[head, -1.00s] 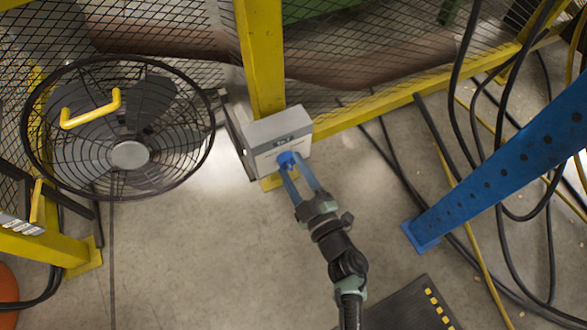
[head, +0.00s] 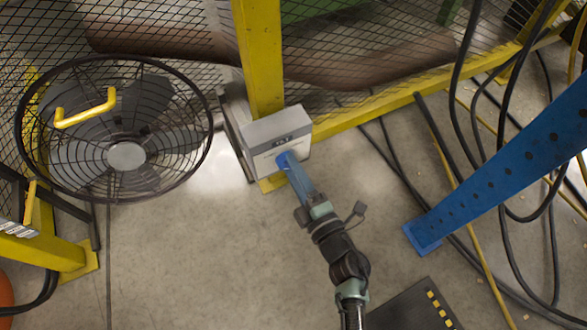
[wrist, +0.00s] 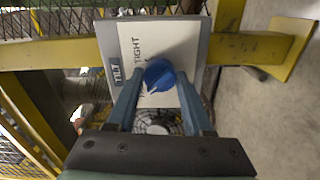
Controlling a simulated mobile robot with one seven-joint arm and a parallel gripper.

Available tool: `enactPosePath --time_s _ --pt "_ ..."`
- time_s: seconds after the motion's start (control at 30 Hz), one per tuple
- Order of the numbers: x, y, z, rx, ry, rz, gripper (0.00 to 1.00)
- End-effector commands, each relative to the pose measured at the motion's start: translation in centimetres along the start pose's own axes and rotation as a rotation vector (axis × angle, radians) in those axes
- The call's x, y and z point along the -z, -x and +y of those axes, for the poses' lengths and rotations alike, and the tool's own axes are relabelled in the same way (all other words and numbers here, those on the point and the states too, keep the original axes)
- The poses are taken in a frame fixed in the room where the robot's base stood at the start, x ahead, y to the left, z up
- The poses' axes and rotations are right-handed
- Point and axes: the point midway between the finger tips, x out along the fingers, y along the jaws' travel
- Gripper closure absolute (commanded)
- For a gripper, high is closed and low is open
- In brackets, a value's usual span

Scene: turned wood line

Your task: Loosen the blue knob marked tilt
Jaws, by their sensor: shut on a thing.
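The blue knob (wrist: 159,75) sits on the pale front face of a grey box (wrist: 197,62). In the wrist view a dark label reading TILT (wrist: 117,73) lies left of the knob, and the word TIGHT is printed above it. A pale pointer mark shows on the knob. My gripper (wrist: 158,88) has its two blue fingers on either side of the knob and is shut on it. In the head view the box (head: 277,132) is fixed by a yellow post, and my gripper (head: 288,162) reaches the knob from the lower right, covering much of it.
A round caged fan (head: 125,157) with a yellow handle stands left of the box. A yellow post (head: 260,60) and mesh fence are behind. A blue perforated beam (head: 500,165) and black cables are at right. The floor below the box is clear.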

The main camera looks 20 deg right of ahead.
Motion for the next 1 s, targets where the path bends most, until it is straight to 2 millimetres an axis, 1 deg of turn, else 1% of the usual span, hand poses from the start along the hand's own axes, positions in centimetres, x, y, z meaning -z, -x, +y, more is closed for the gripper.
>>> enactPosePath --time_s 0.47,0.5,0.63,0.67,0.93,1.0 --pt "-0.05 -0.17 0.11 -0.001 0.017 -0.003 1.0" --pt "-0.05 -0.17 0.12 -0.001 0.017 -0.003 0.45" --pt "-0.03 -0.14 0.1 -0.001 0.016 -0.002 0.22" --pt "-0.03 -0.12 0.09 -0.001 0.015 -0.002 0.19" --pt "-0.02 0.0 0.03 0.0 0.014 -0.001 0.19" --pt "-0.04 0.32 0.01 0.001 0.014 -0.001 0.19"
